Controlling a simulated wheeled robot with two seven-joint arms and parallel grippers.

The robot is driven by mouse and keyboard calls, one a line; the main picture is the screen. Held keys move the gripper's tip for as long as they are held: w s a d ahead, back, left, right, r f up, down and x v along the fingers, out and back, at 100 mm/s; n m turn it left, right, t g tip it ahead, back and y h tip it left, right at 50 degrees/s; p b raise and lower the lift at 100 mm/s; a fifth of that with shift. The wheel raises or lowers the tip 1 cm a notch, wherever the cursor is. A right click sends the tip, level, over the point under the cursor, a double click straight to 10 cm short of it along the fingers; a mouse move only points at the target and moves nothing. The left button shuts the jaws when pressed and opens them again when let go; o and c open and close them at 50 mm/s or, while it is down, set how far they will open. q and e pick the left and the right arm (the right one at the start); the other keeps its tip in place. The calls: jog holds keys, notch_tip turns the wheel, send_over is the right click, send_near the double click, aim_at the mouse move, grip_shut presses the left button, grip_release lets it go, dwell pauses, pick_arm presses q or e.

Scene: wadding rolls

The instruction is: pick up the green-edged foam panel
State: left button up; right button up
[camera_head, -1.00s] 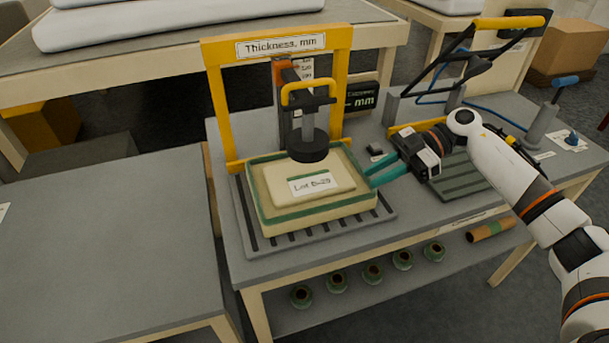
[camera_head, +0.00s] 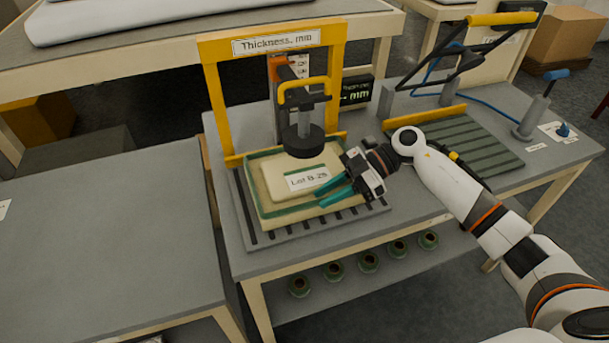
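The green-edged foam panel (camera_head: 268,192) is a cream block with a green rim and a raised middle labelled "Lot B-25". It lies on the slotted grey base of the thickness gauge, under the black round presser foot (camera_head: 303,141). My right gripper (camera_head: 325,193) has teal fingers that reach over the panel's right part, near the label. The fingers are spread apart with a gap between them. I cannot tell whether they touch the panel. The gripper hides the panel's right end. My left gripper is not in view.
The yellow gauge frame (camera_head: 212,100) stands behind and around the panel. A ribbed grey-green plate (camera_head: 465,140) and a yellow-handled lever press (camera_head: 500,19) are to the right. Several green-rimmed rolls (camera_head: 333,271) lie on the lower shelf.

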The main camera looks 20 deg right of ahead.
jog(key=shift+c, duration=0.2)
grip_shut()
